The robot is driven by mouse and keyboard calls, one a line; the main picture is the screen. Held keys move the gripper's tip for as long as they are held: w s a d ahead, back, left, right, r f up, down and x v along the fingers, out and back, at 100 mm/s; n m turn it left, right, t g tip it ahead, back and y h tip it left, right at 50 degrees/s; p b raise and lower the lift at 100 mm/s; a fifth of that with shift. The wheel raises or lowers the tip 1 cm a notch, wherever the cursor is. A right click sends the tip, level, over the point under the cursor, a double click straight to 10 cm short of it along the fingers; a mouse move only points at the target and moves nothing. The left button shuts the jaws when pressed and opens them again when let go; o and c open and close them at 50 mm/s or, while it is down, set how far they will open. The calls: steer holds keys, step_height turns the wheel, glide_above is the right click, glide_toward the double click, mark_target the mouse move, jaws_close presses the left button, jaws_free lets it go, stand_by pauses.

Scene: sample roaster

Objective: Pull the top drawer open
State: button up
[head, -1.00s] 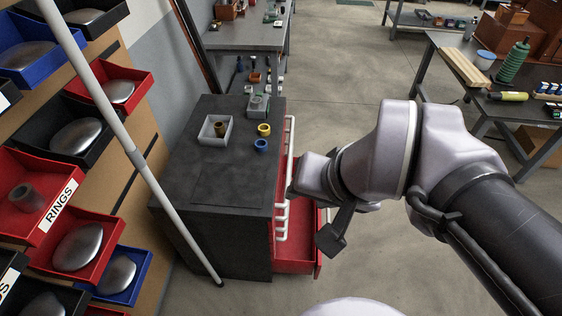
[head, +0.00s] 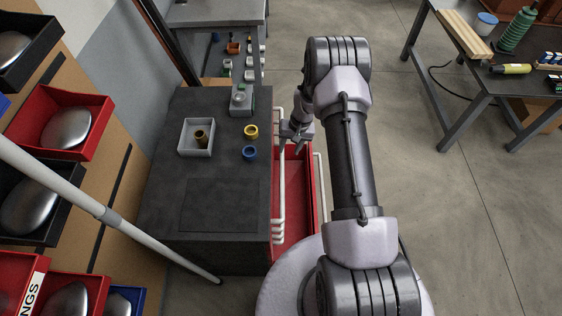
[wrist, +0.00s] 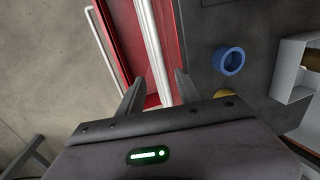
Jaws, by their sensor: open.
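The dark-topped cabinet (head: 165,205) has red drawers on its right side. The top drawer's long white handle (head: 279,190) runs along that side just below the top; the top drawer looks shut. My gripper (head: 297,136) is beside the far part of this handle, partly hidden by my arm. In the wrist view my gripper (wrist: 159,77) is open, with one finger on each side of the white handle bar (wrist: 149,45). The fingers show no clear contact with it, and I cannot tell how deep the bar sits between them.
A lower red drawer (head: 297,218) stands pulled out under the handle, with its own white handle (head: 320,190). A grey tray (head: 184,148), a yellow ring (head: 251,131) and a blue ring (head: 250,153) are on the cabinet top. A grey pole (head: 130,226) leans at left.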

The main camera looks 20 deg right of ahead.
mark_target(282, 166)
steer(key=f+b, duration=0.1)
steer(key=f, duration=0.3)
steer(key=a+f, duration=0.1)
steer(key=f, duration=0.2)
steer(key=w+a+f+b, duration=0.1)
steer(key=f, duration=0.3)
steer(key=shift+a+f+b, duration=0.1)
steer(key=shift+f+b, duration=0.2)
steer(key=shift+f, duration=0.05)
steer(key=shift+c, duration=0.4)
jaws_close()
